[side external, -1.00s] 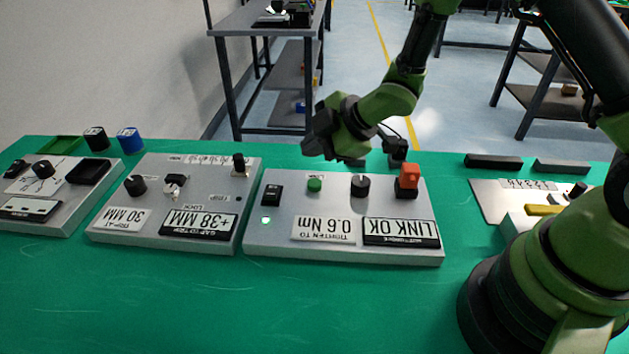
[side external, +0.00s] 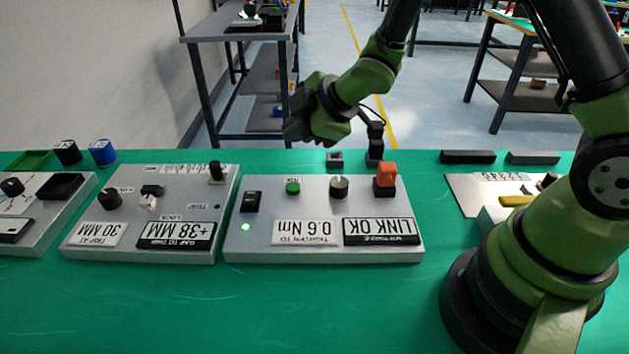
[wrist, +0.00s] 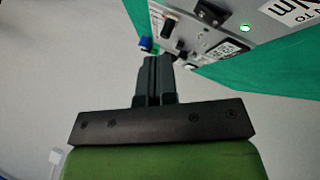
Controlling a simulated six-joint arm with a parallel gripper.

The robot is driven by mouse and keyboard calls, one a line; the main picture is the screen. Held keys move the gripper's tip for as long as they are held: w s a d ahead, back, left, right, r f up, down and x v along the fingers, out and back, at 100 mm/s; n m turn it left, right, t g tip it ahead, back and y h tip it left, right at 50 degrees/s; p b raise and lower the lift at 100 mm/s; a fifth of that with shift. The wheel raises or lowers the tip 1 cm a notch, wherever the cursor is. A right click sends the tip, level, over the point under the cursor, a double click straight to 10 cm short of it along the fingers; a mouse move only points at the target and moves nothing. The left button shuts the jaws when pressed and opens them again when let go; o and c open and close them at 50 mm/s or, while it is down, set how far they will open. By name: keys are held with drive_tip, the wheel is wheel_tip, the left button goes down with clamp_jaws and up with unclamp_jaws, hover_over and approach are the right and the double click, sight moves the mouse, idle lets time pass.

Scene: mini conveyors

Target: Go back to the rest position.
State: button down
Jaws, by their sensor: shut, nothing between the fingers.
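My gripper (side external: 296,131) is raised above the far edge of the green table, behind the middle grey panel (side external: 320,257), in the side external view. In the wrist view my gripper (wrist: 152,62) has its two dark fingers side by side with no visible gap. It is shut and empty, and it touches nothing that I can see. The middle panel carries a green button (side external: 293,188), a black knob (side external: 339,187), an orange part (side external: 386,175) and a "LINK OK" display (side external: 382,231). A small green light (side external: 246,227) on it is lit.
A second panel (side external: 140,256) with a "+38 MM" display stands to the left. A blue cup-like object (side external: 102,152) and a black one (side external: 67,152) stand at the back left. The table's front (side external: 300,310) is clear.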

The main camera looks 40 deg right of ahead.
drive_tip(key=s+d+r+m+h, duration=0.2)
drive_tip(key=s+r+m, duration=0.3)
drive_tip(key=r, duration=0.2)
drive_tip(key=s+d+r+m+h, duration=0.1)
drive_tip(key=s+d+r+m, duration=0.3)
drive_tip(key=r, duration=0.3)
drive_tip(key=s+a+r+m+y, duration=0.1)
drive_tip(key=s+a+m, duration=0.1)
drive_tip(key=s+m, duration=0.2)
drive_tip(key=s+a+r+m+g+y, duration=0.1)
drive_tip(key=s+a+r+m, duration=0.1)
drive_tip(key=s, duration=0.8)
drive_tip(key=shift+s+r+m, duration=0.2)
drive_tip(key=shift+r+m, duration=0.05)
drive_tip(key=shift+m, duration=0.65)
